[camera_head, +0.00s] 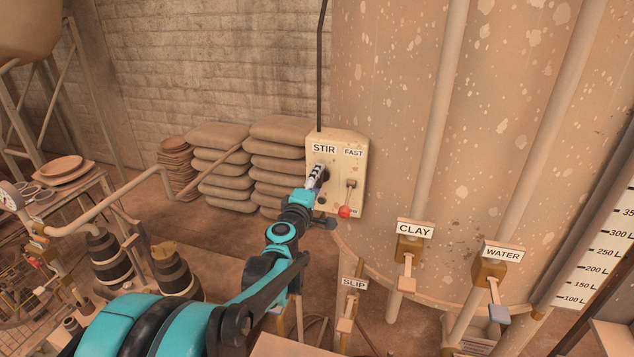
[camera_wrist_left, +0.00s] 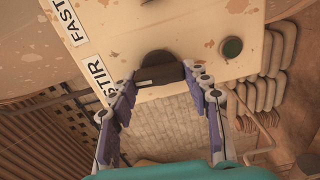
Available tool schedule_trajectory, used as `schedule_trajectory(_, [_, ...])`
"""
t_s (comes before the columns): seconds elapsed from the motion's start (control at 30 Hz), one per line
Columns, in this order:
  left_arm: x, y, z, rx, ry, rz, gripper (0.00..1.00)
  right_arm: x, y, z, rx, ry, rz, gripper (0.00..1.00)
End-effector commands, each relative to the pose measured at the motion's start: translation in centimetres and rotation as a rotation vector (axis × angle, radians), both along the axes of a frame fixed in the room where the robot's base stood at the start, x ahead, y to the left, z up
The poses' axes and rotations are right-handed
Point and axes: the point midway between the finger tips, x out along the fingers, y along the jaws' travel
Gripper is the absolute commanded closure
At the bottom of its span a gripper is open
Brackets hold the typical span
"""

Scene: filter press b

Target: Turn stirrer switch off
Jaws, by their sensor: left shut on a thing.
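The stirrer switch (camera_wrist_left: 158,70) is a dark knob on a cream control box (camera_head: 340,150) under the label STIR (camera_head: 324,148). The box is fixed by the large tank. My left gripper (camera_head: 317,175) is at this knob, and in the left wrist view its purple fingers (camera_wrist_left: 162,80) close on the knob from both sides. In the head view the fingers hide much of the knob. How far the knob is turned is hard to tell. My right gripper is not in view.
A red-tipped lever (camera_head: 345,211) under the label FAST sits just right of my gripper. CLAY (camera_head: 415,230) and WATER (camera_head: 502,252) valves stand at right. Stacked sacks (camera_head: 285,150) lie behind.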

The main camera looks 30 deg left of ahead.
Motion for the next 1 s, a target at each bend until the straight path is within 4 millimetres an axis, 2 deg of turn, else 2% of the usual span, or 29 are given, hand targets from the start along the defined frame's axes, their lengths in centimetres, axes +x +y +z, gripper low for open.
schedule_trajectory(0.3, [-0.02, 0.03, -0.06, -0.087, -0.021, 0.001, 0.81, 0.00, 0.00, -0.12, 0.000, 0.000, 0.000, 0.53])
schedule_trajectory(0.77, [-0.02, 0.03, -0.06, -0.098, -0.024, 0.001, 0.81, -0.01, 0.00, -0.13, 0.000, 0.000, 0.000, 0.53])
schedule_trajectory(0.8, [-0.02, 0.02, -0.06, -0.097, -0.023, 0.001, 0.44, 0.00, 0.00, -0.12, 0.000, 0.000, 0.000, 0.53])
schedule_trajectory(0.83, [-0.02, 0.02, -0.06, -0.097, -0.023, 0.001, 0.36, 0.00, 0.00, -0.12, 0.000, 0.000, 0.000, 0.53])
schedule_trajectory(0.87, [-0.02, 0.02, -0.06, -0.097, -0.023, 0.001, 0.31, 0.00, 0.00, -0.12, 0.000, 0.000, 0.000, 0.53])
schedule_trajectory(1.0, [-0.02, 0.02, -0.06, -0.096, -0.023, 0.001, 0.31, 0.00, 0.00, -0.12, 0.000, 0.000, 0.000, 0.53])
